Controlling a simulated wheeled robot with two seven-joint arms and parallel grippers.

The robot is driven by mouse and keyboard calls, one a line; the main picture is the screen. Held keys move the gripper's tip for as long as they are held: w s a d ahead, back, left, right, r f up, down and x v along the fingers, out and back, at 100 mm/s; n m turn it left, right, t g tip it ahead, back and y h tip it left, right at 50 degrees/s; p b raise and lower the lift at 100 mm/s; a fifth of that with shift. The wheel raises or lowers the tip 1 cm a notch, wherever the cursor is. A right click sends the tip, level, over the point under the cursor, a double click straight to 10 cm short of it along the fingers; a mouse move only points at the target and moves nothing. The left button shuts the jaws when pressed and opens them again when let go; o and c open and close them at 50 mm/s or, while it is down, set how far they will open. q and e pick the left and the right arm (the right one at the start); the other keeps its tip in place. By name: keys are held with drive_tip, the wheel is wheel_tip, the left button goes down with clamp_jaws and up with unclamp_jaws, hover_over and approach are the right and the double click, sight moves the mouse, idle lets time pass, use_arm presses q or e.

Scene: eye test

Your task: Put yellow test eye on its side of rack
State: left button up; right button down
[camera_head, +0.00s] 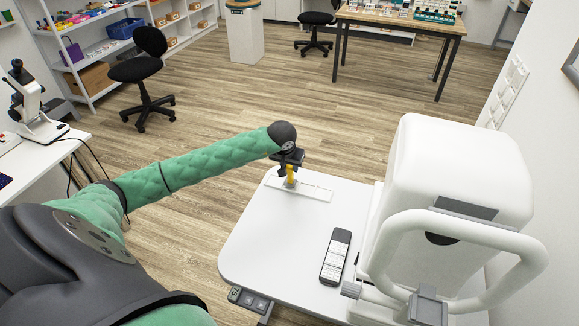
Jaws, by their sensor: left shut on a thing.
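My left gripper (288,172) is at the far edge of the white table (270,237), above the white rack (315,191). It is shut on the yellow test eye (291,174), which shows as a small upright yellow piece below the dark fingers. The test eye is over the left part of the rack. I cannot tell whether it touches the rack. The gripper and arm end hide part of it. My right gripper is not in view.
A large white eye-test machine (450,165) takes up the table's right side. A dark phone-like device (336,257) lies near the middle. The table is clear left of it. Black chairs (140,70), shelves and another table (400,20) stand farther back.

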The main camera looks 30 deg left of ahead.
use_arm(q)
drive_tip(key=shift+f+b, duration=0.55)
drive_tip(key=shift+b, duration=0.3)
idle(0.5)
drive_tip(key=o, duration=0.9)
drive_tip(key=shift+c, duration=0.2)
